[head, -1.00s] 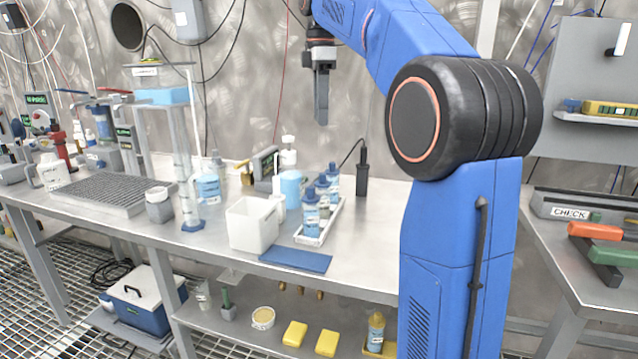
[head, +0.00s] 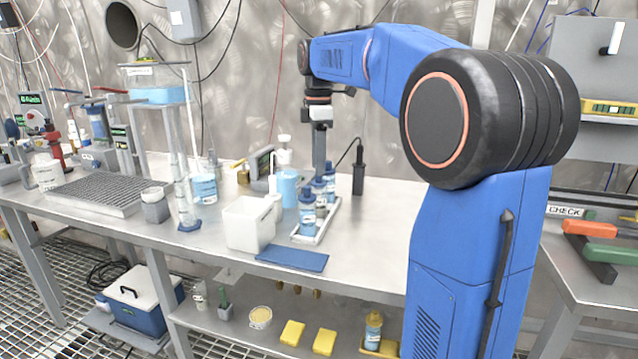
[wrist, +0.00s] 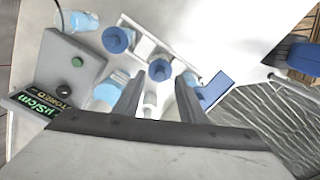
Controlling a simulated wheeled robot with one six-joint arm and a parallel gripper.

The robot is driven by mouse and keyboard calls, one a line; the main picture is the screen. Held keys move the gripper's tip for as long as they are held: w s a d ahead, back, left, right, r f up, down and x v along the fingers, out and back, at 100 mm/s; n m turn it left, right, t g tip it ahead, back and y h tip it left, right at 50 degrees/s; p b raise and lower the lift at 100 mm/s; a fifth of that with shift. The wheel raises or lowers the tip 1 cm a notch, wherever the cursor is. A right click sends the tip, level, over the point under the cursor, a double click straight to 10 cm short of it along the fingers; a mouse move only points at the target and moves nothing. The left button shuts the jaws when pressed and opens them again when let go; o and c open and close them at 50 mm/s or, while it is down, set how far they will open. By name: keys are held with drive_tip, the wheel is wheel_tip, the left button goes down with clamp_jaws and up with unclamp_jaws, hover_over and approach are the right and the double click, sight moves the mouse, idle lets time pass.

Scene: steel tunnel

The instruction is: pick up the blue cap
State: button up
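Several bottles with blue caps (head: 307,194) stand upright in a white tray (head: 303,238) on the bench. In the wrist view, one blue cap (wrist: 117,39) lies at the upper left and another blue cap (wrist: 160,69) lies just beyond my fingertips, roughly between them. Which cap is meant, I cannot tell. My gripper (head: 319,176) points down over the back part of the tray in the head view. In the wrist view my gripper (wrist: 159,84) has its two fingers apart, with nothing clearly held. Its exact height above the caps is unclear.
A white open bin (head: 248,226) stands left of the tray, and a blue mat (head: 292,258) lies in front. A black upright device (head: 359,170) stands at right, a meter (head: 262,163) at back left. Bench right of the tray is clear.

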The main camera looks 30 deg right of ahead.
drive_tip(key=shift+f, duration=1.45)
clamp_jaws()
drive_tip(key=shift+r, duration=0.15)
wheel_tip(320, 180, up, 10)
